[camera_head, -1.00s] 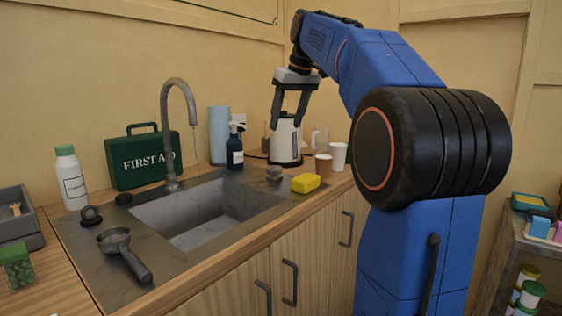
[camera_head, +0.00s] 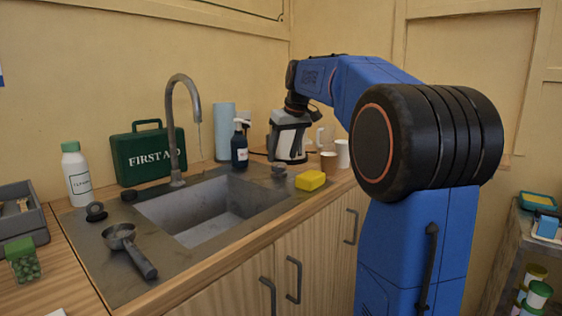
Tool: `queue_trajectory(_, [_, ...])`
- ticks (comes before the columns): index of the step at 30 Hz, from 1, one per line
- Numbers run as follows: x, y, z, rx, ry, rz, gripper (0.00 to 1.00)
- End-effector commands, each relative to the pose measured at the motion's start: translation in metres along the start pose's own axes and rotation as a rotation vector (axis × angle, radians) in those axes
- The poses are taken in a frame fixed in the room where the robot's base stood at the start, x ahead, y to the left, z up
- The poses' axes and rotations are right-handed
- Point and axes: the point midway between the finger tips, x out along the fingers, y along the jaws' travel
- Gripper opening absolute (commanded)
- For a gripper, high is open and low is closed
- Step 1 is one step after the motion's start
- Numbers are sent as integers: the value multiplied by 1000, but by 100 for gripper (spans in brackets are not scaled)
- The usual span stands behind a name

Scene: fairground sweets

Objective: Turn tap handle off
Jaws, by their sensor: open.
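A tall grey curved tap (camera_head: 172,130) stands behind the sink (camera_head: 215,228), and a thin line like a trickle of water hangs below its spout. A round dark knob (camera_head: 96,211) sits left of the sink. A grey knob (camera_head: 278,171) sits at the sink's right rear corner. I cannot tell for sure which knob is the tap handle. My gripper (camera_head: 288,150) is open and points down, a little above the right knob in the picture. It overlaps the white kettle (camera_head: 289,143) behind it, so its fingertips are hard to make out.
A yellow sponge (camera_head: 310,180) lies right of the right knob. A dark blue pump bottle (camera_head: 240,150) stands left of my gripper, and brown (camera_head: 328,161) and white (camera_head: 343,153) cups stand to its right. A ladle-like scoop (camera_head: 128,250) lies left of the sink.

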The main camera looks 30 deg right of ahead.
Motion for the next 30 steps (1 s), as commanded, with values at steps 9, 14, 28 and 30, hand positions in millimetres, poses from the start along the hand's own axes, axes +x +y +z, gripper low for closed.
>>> queue_trajectory(9, [32,0,0,0,1,0,60])
queue_trajectory(14, [36,0,0,0,0,0,60])
queue_trajectory(28, [35,0,0,1,1,0,19])
queue_trajectory(30, [35,0,0,8,0,4,19])
